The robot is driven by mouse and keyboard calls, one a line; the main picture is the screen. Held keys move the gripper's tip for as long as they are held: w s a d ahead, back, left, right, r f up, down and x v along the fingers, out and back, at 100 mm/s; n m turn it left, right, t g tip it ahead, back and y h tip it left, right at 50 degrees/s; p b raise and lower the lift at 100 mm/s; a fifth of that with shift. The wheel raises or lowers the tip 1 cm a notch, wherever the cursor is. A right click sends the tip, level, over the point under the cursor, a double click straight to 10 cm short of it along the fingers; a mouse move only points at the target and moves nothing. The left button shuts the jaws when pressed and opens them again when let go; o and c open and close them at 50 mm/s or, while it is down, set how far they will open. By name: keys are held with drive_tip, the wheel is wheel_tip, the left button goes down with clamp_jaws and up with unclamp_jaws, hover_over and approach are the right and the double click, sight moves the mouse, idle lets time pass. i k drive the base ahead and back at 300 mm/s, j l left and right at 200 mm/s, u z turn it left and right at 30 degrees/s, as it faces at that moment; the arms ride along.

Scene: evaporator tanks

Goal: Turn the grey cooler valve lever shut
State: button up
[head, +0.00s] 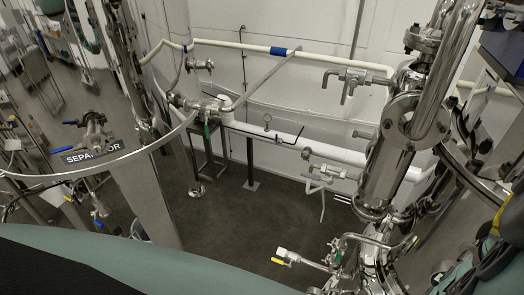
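I cannot tell for certain which part is the cooler valve lever; no cooler label is readable. A long grey bar like a lever (262,80) slants up and right from a steel valve (207,108) near the picture's middle, in front of the white wall pipe. A grey metal valve with short downward handles (350,80) sits on the back wall at upper right. My gripper is not in view, and nothing is seen touching either one.
A sign reading SEPARATOR (87,153) and blue-handled valves stand at left. A tall steel column (388,165) stands at right. A yellow-handled valve (290,258) is low in the middle. Dark floor (245,225) is open between them. White pipes run along the wall.

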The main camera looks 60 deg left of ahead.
sight(330, 181)
drive_tip(key=j, duration=0.75)
drive_tip(key=k+j+z, duration=0.1)
drive_tip(key=j, duration=0.7)
